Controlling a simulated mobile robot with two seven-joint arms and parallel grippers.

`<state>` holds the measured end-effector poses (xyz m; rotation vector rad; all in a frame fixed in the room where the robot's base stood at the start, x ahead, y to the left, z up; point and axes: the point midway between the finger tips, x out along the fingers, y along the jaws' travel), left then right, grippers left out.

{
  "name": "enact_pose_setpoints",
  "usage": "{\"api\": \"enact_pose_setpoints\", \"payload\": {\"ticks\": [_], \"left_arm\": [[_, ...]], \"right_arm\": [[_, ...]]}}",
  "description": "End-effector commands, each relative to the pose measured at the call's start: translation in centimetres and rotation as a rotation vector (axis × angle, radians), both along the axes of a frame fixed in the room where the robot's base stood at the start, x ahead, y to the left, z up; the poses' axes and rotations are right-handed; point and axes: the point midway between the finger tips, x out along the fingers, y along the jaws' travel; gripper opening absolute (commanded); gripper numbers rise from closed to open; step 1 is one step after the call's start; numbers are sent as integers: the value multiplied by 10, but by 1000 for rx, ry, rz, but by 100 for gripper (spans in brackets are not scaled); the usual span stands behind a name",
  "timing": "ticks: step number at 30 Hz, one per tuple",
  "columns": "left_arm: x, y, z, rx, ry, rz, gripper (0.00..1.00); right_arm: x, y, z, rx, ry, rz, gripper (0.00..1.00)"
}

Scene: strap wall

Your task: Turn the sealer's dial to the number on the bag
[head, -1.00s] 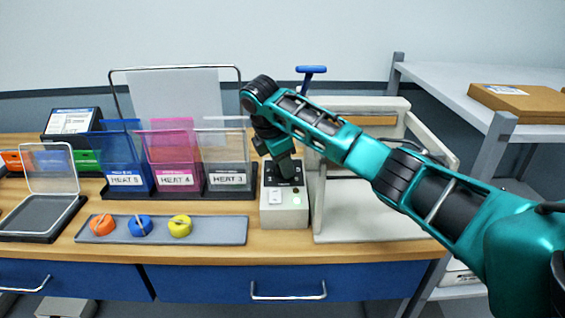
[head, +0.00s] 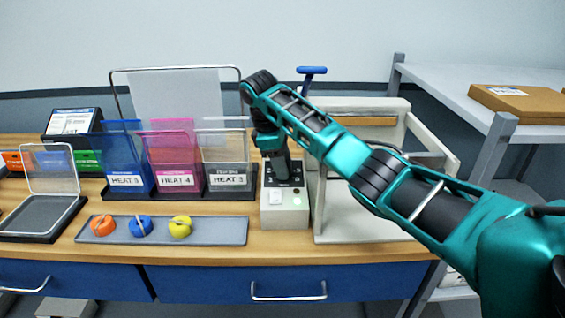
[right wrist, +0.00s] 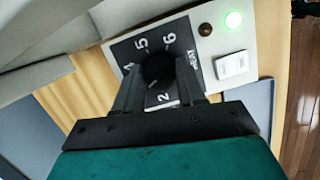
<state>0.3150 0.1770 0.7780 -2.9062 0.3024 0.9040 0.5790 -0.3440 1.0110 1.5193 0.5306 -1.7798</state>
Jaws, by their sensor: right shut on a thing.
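The sealer (head: 285,216) is a small pale box with a black dial panel on top, a green light and a white switch. In the right wrist view its dark round dial knob (right wrist: 158,66) sits among the printed numbers 2, 4, 5 and 6. My right gripper (right wrist: 157,76) is shut on the knob, one finger on each side. I cannot tell which number the knob points to. Clear (head: 226,168), magenta (head: 174,160) and blue (head: 124,160) pouches stand left of the sealer with HEAT labels. The magenta one reads 4, the clear one 3; the blue one's number is unclear. My left gripper is out of view.
A grey tray (head: 220,231) with orange, blue and yellow round pieces lies in front of the pouches. A pale frame with a blue-handled lever (head: 312,71) stands right of the sealer. A shelf (head: 455,85) with a cardboard box (head: 518,103) is farther right.

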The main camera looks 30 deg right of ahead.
Motion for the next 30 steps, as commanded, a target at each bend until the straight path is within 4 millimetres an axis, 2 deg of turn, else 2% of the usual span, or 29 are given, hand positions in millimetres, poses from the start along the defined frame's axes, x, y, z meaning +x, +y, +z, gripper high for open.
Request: {"api": "enact_pose_setpoints", "payload": {"ticks": [12, 13, 18, 21, 30], "left_arm": [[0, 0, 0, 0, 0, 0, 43], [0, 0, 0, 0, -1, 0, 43], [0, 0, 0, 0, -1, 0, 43], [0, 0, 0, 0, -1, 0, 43], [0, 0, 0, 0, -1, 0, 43]], "right_arm": [[0, 0, 1, 0, -2, -9, 9], [0, 0, 1, 0, -2, -9, 41], [0, 0, 1, 0, -1, -8, 57], [0, 0, 0, 0, -1, -8, 64], [1, 1, 6, 1, -3, -6, 64]]}}
